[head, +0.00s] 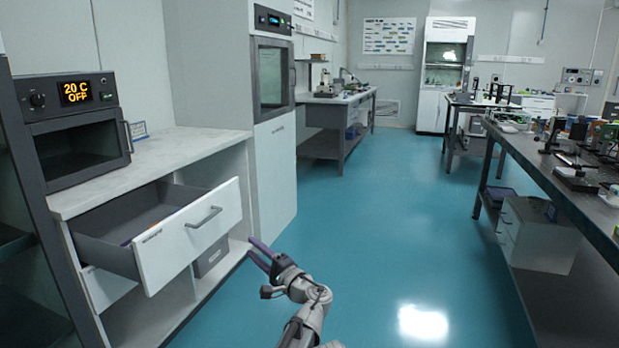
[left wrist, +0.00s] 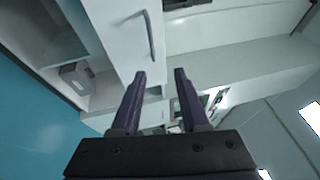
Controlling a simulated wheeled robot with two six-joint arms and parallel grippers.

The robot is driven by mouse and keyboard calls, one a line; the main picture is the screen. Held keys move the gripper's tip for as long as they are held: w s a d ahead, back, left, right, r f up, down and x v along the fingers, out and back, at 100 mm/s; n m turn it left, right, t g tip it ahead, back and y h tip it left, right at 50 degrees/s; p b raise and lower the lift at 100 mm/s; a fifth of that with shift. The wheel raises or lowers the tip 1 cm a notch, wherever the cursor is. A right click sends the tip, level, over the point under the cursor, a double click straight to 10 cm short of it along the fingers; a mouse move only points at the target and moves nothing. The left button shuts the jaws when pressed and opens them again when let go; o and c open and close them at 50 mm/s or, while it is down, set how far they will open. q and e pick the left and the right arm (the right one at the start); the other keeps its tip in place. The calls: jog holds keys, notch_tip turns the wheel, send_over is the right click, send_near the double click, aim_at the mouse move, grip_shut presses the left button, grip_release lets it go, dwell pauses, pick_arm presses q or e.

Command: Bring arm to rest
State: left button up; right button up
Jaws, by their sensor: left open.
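My left gripper (head: 259,254) is at the lower middle of the head view, its two purple fingers spread and pointing left toward the cabinet. In the left wrist view the fingers (left wrist: 157,95) stand apart with nothing between them. The gripper is to the right of the open drawer (head: 190,238) and below its handle, with no contact that I can make out. My right gripper is not in view.
The drawer sticks out from under the white counter (head: 190,146). An oven (head: 75,128) reading "20 C OFF" stands on the counter. A tall cabinet (head: 278,170) stands behind. An optical table (head: 545,178) runs along the right. The blue floor (head: 390,230) between is clear.

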pick_arm(q)
jog(key=s+a+f+n+g+h, duration=0.2)
jog(key=s+a+f+n+g, duration=0.3)
jog(key=a+f, duration=0.4)
jog(key=s+f+n+g+h, duration=0.2)
jog(key=s+f+g+h, duration=0.35)
jog(key=s+f, duration=0.65)
jog(key=s+d+f+m+g+h, duration=0.1)
jog(key=s+d+f+g+h, duration=0.15)
jog(key=s+d, duration=0.55)
jog(key=s+d+f+m+g+h, duration=0.1)
jog(key=s+d+f+h, duration=0.15)
jog(key=s+d, duration=0.45)
notch_tip(320, 180, up, 38)
jog(key=w+d+h+p, duration=0.1)
jog(key=d+p, duration=0.1)
jog(key=p, duration=3.5)
jog(key=shift+w, duration=0.35)
jog(key=shift+f, duration=0.15)
